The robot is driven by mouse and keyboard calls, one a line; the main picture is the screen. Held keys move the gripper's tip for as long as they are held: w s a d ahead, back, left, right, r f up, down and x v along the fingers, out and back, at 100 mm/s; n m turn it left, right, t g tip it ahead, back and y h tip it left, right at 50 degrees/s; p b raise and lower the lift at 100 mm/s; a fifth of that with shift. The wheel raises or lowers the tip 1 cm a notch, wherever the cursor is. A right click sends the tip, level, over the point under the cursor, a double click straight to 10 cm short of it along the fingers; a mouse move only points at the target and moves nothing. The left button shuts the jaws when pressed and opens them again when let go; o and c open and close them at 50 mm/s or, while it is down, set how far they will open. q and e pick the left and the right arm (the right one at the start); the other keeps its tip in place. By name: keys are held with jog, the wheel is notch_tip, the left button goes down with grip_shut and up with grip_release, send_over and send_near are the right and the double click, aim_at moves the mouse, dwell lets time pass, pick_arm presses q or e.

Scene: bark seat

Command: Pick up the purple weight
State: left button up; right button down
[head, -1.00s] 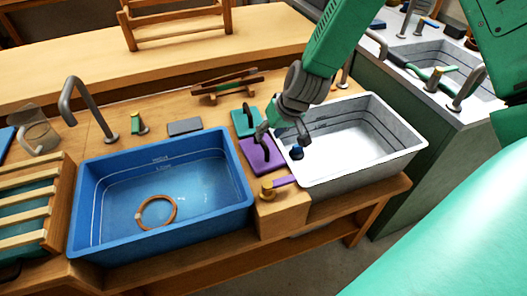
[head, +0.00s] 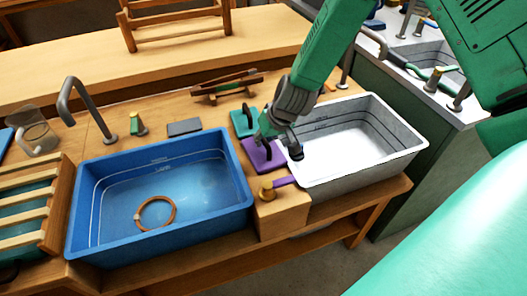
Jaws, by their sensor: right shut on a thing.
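The purple weight (head: 255,158) is a flat purple block on the wooden counter between the blue basin and the white basin. My right gripper (head: 277,145) comes down from the upper right and is shut on the purple weight at its upper side. The fingers and arm cover part of the weight's top and right side. The weight appears to lie flat at counter level; I cannot tell whether there is a gap under it. My left gripper is not in view.
A teal weight (head: 240,122) with a dark handle sits just behind. The blue basin (head: 100,190) holds a brown ring (head: 143,225). The white basin (head: 395,158) is to the right. A brass-coloured knob with a purple handle (head: 283,181) stands in front on a wooden block.

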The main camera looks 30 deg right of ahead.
aim_at(260, 151)
jog(key=shift+a+r, duration=0.1)
jog(key=shift+a, duration=0.45)
jog(key=shift+a+r, duration=0.15)
jog(key=shift+r, duration=0.1)
jog(key=r, duration=0.2)
jog(key=r+p, duration=0.1)
jog(key=r, duration=0.2)
jog(key=d+r, duration=0.1)
jog(key=r, duration=0.2)
jog(key=shift+r+p, duration=0.15)
jog(key=shift+p, duration=0.15)
jog(key=shift+a+r, duration=0.15)
jog(key=shift+r, duration=0.4)
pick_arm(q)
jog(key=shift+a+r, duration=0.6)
pick_arm(e)
jog(key=shift+a+r, duration=0.1)
jog(key=shift+a, duration=0.2)
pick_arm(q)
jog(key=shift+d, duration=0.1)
pick_arm(e)
jog(key=shift+d, duration=0.1)
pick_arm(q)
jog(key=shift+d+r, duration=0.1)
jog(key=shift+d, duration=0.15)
pick_arm(e)
jog(key=shift+d, duration=0.25)
